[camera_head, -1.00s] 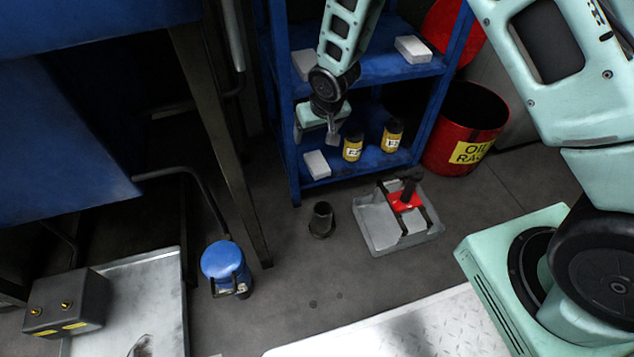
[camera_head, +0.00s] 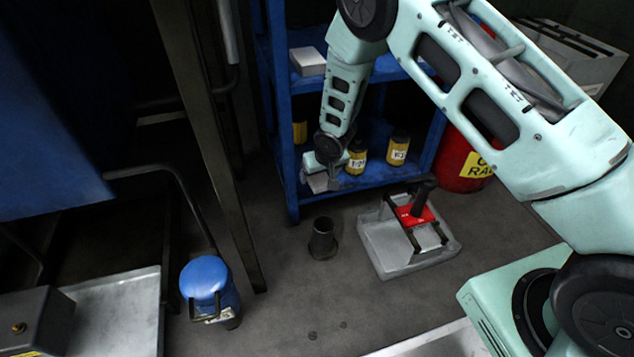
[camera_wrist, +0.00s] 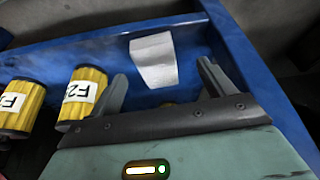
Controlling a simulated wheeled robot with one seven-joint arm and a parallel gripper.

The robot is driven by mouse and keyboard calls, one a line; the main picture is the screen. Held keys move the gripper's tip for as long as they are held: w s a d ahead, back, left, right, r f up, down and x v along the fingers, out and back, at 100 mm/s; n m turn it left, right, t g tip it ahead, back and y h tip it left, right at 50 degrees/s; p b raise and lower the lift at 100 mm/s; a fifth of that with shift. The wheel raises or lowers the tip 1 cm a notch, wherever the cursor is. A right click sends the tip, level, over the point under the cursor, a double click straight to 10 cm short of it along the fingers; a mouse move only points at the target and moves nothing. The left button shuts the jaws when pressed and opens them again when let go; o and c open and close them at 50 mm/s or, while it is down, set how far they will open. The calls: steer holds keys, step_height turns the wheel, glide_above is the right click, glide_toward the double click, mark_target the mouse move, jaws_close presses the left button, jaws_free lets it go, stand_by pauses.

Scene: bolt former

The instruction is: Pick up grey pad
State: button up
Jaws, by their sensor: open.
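A light grey pad (camera_head: 317,183) lies on the lower blue shelf near its front left corner, partly hidden by my gripper in the head view. In the wrist view the grey pad (camera_wrist: 154,62) lies flat on the blue shelf, beyond the fingers and sideways between them. My gripper (camera_wrist: 162,77) is open and empty, with one finger to each side of the pad in the picture. It does not appear to touch the pad. In the head view my gripper (camera_head: 334,182) hangs over the lower shelf by the pad.
Yellow-and-black labelled filters (camera_head: 398,150) stand on the lower shelf (camera_head: 375,174), close to my gripper. Another light pad (camera_head: 308,62) lies on the upper shelf. A blue post (camera_head: 284,150) borders the shelf. A red bin (camera_head: 462,165) stands at right, a tray (camera_head: 400,255) on the floor.

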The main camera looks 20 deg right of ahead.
mark_target(319, 178)
steer(key=b+x, duration=0.3)
steer(key=x, duration=0.1)
steer(key=shift+w+d+b, duration=0.3)
steer(key=shift+w+b, duration=0.05)
steer(key=shift+b, duration=0.05)
steer(key=shift+w+f+b, duration=0.25)
steer(key=shift+f+b, duration=0.05)
steer(key=shift+f, duration=0.1)
steer(key=c, duration=1.1)
